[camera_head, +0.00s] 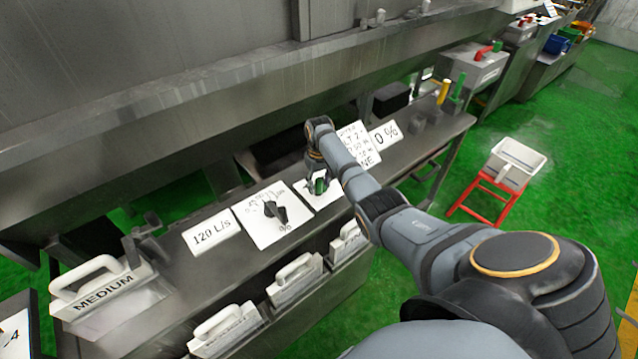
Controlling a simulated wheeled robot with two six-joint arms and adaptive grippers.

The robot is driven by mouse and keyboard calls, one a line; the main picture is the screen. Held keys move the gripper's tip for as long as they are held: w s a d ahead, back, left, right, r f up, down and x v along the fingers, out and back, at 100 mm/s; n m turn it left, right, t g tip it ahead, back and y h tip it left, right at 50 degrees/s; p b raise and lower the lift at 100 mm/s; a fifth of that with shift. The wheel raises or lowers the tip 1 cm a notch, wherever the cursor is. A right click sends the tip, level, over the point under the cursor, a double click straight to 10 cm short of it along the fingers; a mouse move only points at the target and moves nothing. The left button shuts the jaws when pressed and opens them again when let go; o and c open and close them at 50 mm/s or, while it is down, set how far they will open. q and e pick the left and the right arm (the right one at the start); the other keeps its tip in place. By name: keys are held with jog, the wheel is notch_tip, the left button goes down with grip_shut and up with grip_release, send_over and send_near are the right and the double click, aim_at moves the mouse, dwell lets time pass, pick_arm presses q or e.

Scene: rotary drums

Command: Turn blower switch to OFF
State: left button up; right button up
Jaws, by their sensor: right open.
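My right gripper (318,184) reaches over the grey bench and points down at a white panel (329,200). It is open, and its fingers are around or just above a small green part that looks like a switch. The gripper and wrist hide much of this part, so I cannot tell its position or whether the fingers touch it. To its left, a black rotary knob (277,212) sits on another white panel with a printed scale. I cannot read which control is labelled as the blower. My left gripper is not in view.
A "120 L/s" sign (212,231) and a "0 %" sign (385,135) stand on the bench (178,278). A white tray on a red stand (488,192) is at right on open green floor.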

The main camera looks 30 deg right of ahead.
jog(key=shift+f, duration=0.2)
grip_shut()
